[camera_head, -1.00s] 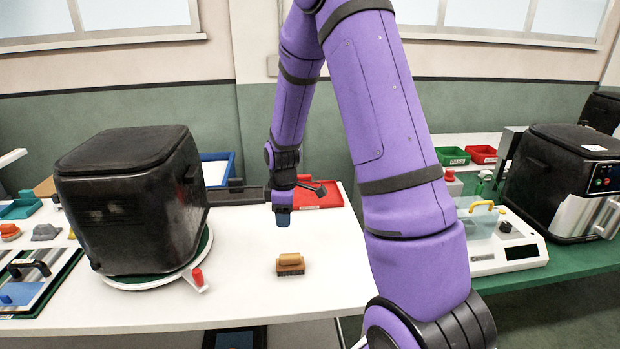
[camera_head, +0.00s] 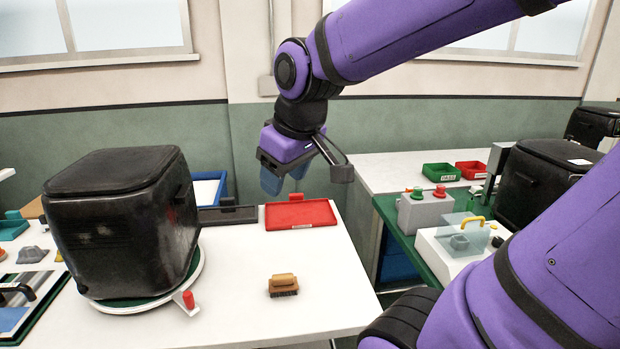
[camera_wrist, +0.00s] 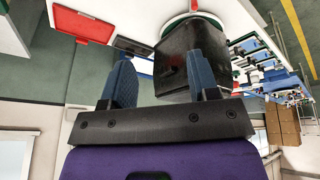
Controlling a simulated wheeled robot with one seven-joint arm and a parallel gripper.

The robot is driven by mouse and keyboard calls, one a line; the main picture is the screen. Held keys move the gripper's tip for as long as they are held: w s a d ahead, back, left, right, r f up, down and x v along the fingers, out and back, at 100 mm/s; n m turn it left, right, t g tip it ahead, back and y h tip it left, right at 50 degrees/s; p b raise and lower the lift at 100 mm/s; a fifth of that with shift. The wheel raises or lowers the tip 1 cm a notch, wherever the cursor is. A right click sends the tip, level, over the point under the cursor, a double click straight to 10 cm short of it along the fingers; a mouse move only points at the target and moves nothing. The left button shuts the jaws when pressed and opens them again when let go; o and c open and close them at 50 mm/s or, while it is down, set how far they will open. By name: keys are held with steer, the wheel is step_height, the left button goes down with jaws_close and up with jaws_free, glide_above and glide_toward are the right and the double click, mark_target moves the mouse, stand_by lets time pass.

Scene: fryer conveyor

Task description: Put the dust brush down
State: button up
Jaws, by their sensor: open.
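The dust brush (camera_head: 283,284) has a tan handle and dark bristles. It rests on the white table (camera_head: 330,262), right of the black fryer, in the head view. My gripper (camera_head: 284,182) is open and empty, raised well above the table near its back edge, behind and above the brush. In the wrist view its two blue fingers (camera_wrist: 163,85) stand apart with nothing between them. I cannot make out the brush in the wrist view.
A black fryer (camera_head: 120,225) stands on a round turntable with a red-knobbed lever (camera_head: 188,300). A red tray (camera_head: 300,214) and a dark tray (camera_head: 227,214) lie at the table's back. A green table with machines stands to the right. White tabletop around the brush is clear.

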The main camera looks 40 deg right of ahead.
steer(key=s+a+r+m+t, duration=0.1)
steer(key=s+r+m, duration=0.1)
steer(key=s, duration=0.5)
steer(key=shift+s+a, duration=0.2)
steer(key=shift+s, duration=0.2)
steer(key=shift+r, duration=0.1)
stand_by(0.7)
